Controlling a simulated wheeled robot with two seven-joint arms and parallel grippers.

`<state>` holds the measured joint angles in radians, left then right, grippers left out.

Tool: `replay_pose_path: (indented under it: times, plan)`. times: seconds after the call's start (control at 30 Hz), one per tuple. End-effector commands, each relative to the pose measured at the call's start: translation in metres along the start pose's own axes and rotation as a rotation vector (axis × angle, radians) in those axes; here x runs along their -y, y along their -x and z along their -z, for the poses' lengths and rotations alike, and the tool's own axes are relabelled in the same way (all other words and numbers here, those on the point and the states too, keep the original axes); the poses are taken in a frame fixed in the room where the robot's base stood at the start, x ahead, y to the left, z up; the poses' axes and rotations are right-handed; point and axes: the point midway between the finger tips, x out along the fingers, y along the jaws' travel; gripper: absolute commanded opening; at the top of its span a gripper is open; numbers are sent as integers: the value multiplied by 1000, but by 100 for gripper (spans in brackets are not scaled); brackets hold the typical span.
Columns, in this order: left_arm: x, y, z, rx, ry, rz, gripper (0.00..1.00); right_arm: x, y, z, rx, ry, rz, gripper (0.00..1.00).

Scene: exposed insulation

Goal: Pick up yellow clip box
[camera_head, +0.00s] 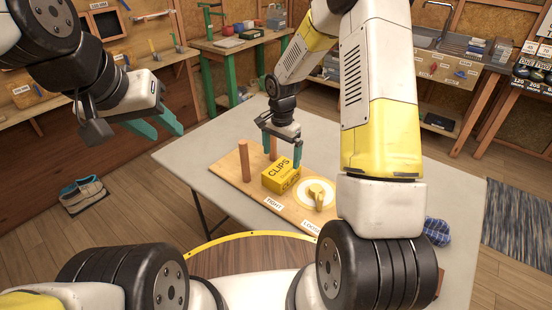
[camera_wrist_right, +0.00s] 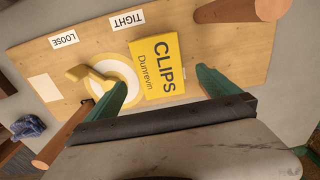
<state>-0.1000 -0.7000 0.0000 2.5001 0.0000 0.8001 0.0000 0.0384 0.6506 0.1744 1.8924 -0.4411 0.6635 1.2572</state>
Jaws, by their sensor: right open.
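The yellow clip box (camera_head: 278,178), printed "CLIPS", sits on a wooden board (camera_head: 232,178) on the grey table. It also shows in the right wrist view (camera_wrist_right: 158,68), lying just ahead of the green fingers. My right gripper (camera_head: 282,152) is open and points down close behind and above the box. In the wrist view its two fingers (camera_wrist_right: 165,80) are spread apart with nothing gripped, near the box's edge; I cannot tell whether they touch it. My left gripper (camera_head: 168,135) is open and empty, raised away from the board at the left.
Wooden pegs (camera_head: 244,160) stand on the board near the box. A yellow knob on a round white dial (camera_head: 318,196) is right of it, with "TIGHT" (camera_head: 273,203) and "LOOSE" labels in front. A blue bundle (camera_head: 437,231) lies at the table's right. The table's left side (camera_head: 200,150) is clear.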

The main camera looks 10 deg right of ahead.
Motion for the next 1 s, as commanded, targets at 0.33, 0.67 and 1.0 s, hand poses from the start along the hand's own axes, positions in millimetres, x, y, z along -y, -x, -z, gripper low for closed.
replay_pose_path:
  times: [0.33,0.67,1.0]
  plan:
    - [0,0,0,0,0,0,36,0,-40,0,8,-13,-7,100]
    - [0,0,0,0,0,0,36,-2,-82,2,7,-12,-6,100]
    - [0,0,0,0,0,0,36,-1,-85,3,5,-12,-4,88]
